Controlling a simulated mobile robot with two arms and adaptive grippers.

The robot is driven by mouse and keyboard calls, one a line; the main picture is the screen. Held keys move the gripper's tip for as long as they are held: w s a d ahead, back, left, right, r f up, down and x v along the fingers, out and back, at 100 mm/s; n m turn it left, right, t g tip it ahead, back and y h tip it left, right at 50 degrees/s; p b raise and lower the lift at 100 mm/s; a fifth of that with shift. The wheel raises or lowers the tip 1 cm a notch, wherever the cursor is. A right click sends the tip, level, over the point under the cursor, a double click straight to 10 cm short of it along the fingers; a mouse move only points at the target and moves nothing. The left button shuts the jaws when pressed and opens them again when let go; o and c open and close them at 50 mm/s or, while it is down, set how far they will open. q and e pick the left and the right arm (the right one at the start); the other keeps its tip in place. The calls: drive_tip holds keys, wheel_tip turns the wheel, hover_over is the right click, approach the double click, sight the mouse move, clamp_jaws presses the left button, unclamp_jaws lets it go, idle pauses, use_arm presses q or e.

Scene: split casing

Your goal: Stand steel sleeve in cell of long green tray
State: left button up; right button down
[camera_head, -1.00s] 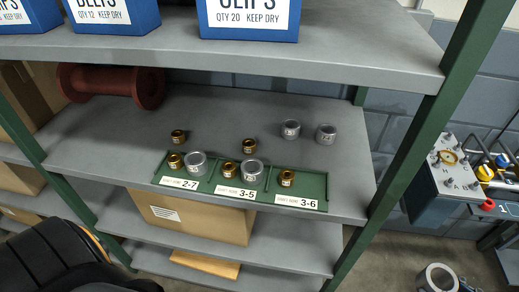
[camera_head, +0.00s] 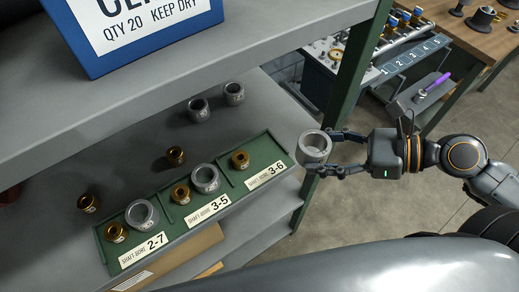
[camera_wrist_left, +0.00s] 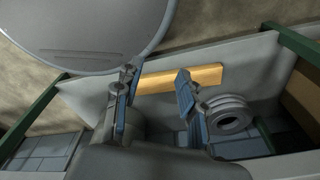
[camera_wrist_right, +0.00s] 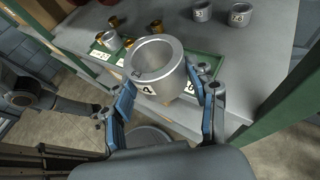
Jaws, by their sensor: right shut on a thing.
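My right gripper (camera_head: 324,152) is shut on a steel sleeve (camera_head: 312,147), a grey ring. It holds the sleeve beside the right end of the long green tray (camera_head: 285,151). In the right wrist view the sleeve (camera_wrist_right: 160,58) sits between the fingers, open end visible, with a "4" on its side. The tray lies along the shelf's front edge, with cells labelled 2-7, 3-5 and 3-6. Cells 2-7 and 3-5 each hold a brass bush and a steel sleeve. Cell 3-6 holds only a brass bush (camera_head: 240,160). My left gripper (camera_wrist_left: 152,84) is open and empty in the left wrist view.
Two steel sleeves (camera_head: 199,109) (camera_head: 233,93) and two brass bushes (camera_head: 175,155) (camera_head: 88,203) stand behind the tray. A green post (camera_head: 335,110) rises just beyond my right gripper. The upper shelf (camera_head: 130,110) with a blue box (camera_head: 135,30) overhangs the back.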

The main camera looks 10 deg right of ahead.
drive_tip(key=w, duration=0.1)
drive_tip(key=w+a+f+b, duration=0.1)
drive_tip(key=w, duration=0.1)
drive_tip(key=w+a+f, duration=0.1)
drive_tip(key=shift+w+a, duration=0.15)
drive_tip(key=shift+a, duration=0.05)
drive_tip(key=b, duration=0.1)
hover_over(270, 154)
wheel_tip(270, 154, down, 7)
drive_tip(key=shift+w+d+f, duration=0.1)
drive_tip(key=shift+f, duration=0.05)
use_arm(q)
drive_tip(key=shift+w+a+f, duration=0.15)
drive_tip(key=shift+a+f, duration=0.1)
drive_tip(key=shift+f, duration=0.4)
drive_tip(key=shift+w+a+f, duration=0.1)
drive_tip(key=shift+a+f, duration=0.1)
drive_tip(key=shift+f, duration=0.45)
use_arm(e)
drive_tip(key=shift+f, duration=1.65)
drive_tip(key=shift+f, duration=0.3)
drive_tip(key=shift+f, duration=0.3)
use_arm(q)
drive_tip(key=shift+a, duration=0.1)
use_arm(e)
drive_tip(key=shift+c, duration=2.1)
unclamp_jaws()
drive_tip(key=shift+f, duration=0.1)
